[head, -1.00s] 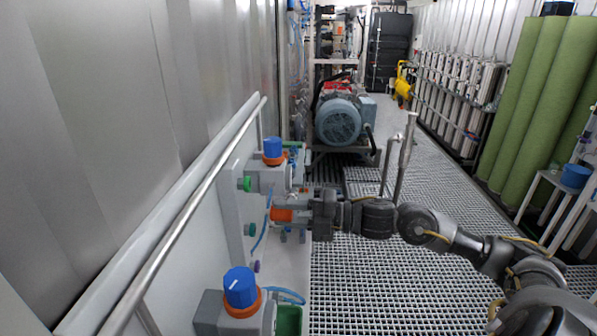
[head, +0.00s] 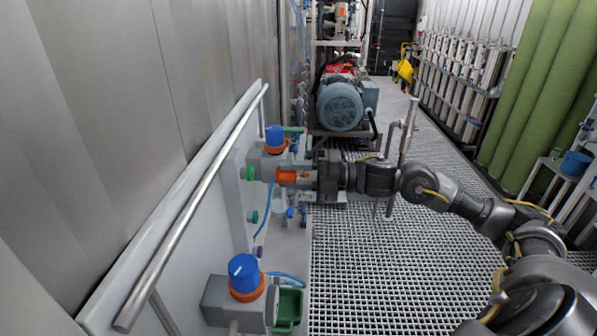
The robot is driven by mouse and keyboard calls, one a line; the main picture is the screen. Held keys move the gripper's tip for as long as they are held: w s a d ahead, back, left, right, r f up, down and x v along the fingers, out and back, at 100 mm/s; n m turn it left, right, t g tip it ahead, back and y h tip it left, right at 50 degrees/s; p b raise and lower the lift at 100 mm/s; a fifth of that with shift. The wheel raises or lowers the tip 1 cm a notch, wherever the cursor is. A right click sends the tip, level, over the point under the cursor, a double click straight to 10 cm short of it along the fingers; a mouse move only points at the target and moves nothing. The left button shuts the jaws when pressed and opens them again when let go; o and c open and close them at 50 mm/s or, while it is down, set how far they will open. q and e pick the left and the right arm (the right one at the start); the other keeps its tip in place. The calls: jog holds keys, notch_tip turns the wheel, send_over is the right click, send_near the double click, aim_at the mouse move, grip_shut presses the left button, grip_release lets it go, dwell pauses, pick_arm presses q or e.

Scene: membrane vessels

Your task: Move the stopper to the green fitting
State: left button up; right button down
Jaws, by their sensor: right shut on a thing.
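The orange stopper (head: 288,177) is between the fingers of my right gripper (head: 297,177), which is shut on it. The gripper reaches in from the right and points left at the pale wall panel. The green fitting (head: 247,173) is a round knob on the panel, left of the stopper and almost level with it in the picture. A gap shows between them; I cannot tell the exact depth. My left gripper is not in view.
A blue-capped valve (head: 275,138) stands just behind the stopper. A teal fitting (head: 254,217) and a purple fitting (head: 259,252) sit lower on the panel. Nearer is another blue-capped valve (head: 244,272) beside a green bin (head: 288,310). Grating floor (head: 370,270) is open to the right.

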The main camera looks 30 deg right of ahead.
jog(key=p+x, duration=0.1)
jog(key=x, duration=0.3)
jog(key=shift+a+p, duration=0.1)
jog(key=shift+p, duration=0.2)
jog(key=shift+b, duration=0.5)
dwell(1.9)
jog(key=shift+w+a, duration=0.4)
dwell(0.5)
jog(key=c, duration=0.9)
grip_release()
jog(key=shift+c, duration=0.2)
jog(key=b+v, duration=0.7)
jog(key=v, duration=0.3)
jog(key=shift+s+d, duration=0.2)
jog(key=shift+d, duration=0.1)
